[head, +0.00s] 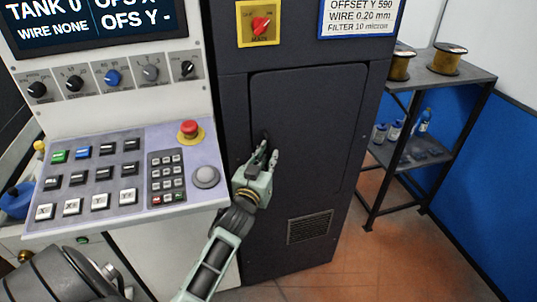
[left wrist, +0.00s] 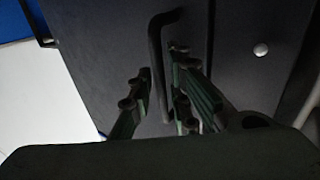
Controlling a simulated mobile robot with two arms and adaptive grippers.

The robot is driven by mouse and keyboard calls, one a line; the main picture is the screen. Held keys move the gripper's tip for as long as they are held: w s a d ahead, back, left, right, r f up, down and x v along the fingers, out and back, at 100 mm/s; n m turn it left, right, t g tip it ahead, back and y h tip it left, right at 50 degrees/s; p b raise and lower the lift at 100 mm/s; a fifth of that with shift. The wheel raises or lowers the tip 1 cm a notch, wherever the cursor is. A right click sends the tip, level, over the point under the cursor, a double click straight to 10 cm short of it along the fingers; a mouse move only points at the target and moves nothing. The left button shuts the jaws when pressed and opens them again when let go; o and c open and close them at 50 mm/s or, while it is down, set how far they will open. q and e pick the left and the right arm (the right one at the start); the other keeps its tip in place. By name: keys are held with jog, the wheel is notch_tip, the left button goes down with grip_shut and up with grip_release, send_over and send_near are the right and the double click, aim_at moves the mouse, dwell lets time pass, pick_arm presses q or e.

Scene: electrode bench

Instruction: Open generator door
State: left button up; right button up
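The generator door (head: 325,110) is a dark grey panel on the dark cabinet, and it looks closed. Its handle is a black bar (left wrist: 156,62), seen in the left wrist view; in the head view it is mostly hidden behind the fingers. My left gripper (head: 267,154) is at the door's left side, at the handle. In the left wrist view my left gripper (left wrist: 160,98) has its green fingers apart, one on each side of the bar. A gap shows on the left side; contact on the right side is unclear. My right gripper is not in view.
A control panel (head: 130,140) with buttons and a red emergency stop (head: 190,130) juts out left of the door. A red rotary switch (head: 260,25) sits above it. A metal shelf (head: 455,75) with wire spools and bottles stands at right. The tiled floor (head: 370,240) before the cabinet is clear.

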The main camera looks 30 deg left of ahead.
pick_arm(q)
jog(key=shift+w+a, duration=0.1)
jog(key=shift+w, duration=0.2)
grip_shut()
